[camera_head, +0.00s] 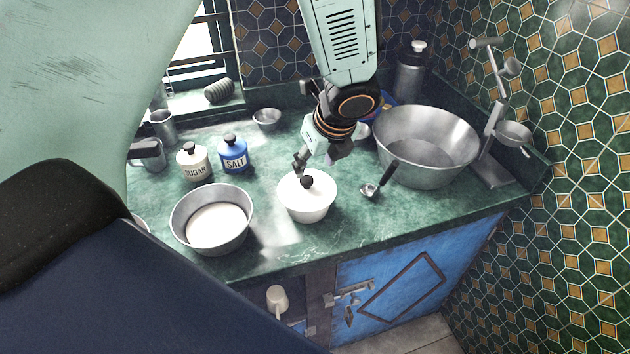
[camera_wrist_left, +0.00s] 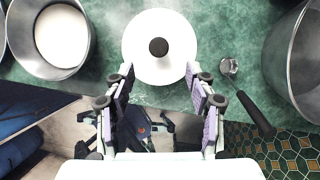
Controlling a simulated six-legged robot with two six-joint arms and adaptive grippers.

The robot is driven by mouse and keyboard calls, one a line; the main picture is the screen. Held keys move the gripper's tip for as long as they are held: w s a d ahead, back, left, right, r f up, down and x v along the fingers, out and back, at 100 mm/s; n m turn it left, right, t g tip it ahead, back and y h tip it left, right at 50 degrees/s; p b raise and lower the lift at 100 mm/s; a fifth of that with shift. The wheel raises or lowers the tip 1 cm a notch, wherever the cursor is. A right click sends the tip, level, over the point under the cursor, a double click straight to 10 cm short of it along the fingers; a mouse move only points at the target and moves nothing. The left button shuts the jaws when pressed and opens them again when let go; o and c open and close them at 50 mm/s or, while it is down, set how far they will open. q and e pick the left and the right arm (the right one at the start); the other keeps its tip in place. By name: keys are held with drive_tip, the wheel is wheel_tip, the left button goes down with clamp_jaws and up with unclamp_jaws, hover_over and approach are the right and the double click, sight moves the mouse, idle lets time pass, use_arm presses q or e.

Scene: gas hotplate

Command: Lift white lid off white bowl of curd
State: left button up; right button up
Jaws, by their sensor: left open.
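The white bowl (camera_head: 308,210) stands on the green counter with its white lid (camera_head: 318,190) on it. The lid has a round dark knob (camera_head: 306,182). What is inside the bowl is hidden by the lid. My left gripper (camera_head: 318,161) is open and empty, behind and above the lid in the head view. In the left wrist view, the lid (camera_wrist_left: 140,45) and knob (camera_wrist_left: 158,47) lie ahead of the open fingers (camera_wrist_left: 160,92), apart from them. My right gripper is not in view.
A metal bowl of white contents (camera_head: 178,224) stands left of the lidded bowl. Sugar (camera_head: 194,163) and salt (camera_head: 233,156) jars stand behind. A dark-handled scoop (camera_head: 371,190) lies to the right, near a large metal basin (camera_head: 428,170) and a scale (camera_head: 495,150).

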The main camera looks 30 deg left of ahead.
sight(306, 179)
use_arm(q)
drive_tip(key=b+x, duration=0.2)
drive_tip(key=x, duration=0.5)
drive_tip(key=shift+a+f+b, duration=0.1)
drive_tip(key=shift+a+b, duration=0.1)
drive_tip(key=shift+b, duration=0.2)
drive_tip(key=shift+s+a+f, duration=0.1)
drive_tip(key=shift+s+a, duration=0.1)
drive_tip(key=shift+a, duration=0.05)
drive_tip(key=shift+w+d, duration=0.2)
drive_tip(key=shift+d, duration=0.05)
drive_tip(key=shift+w, duration=0.1)
drive_tip(key=shift+c, duration=1.6)
drive_tip(key=shift+s+a, duration=0.2)
drive_tip(key=c, duration=0.4)
drive_tip(key=shift+w+d, duration=0.2)
drive_tip(key=c, duration=0.4)
drive_tip(key=shift+s+a, duration=0.1)
drive_tip(key=shift+c, duration=0.2)
wheel_tip(306, 179, up, 13)
drive_tip(key=p, duration=0.7)
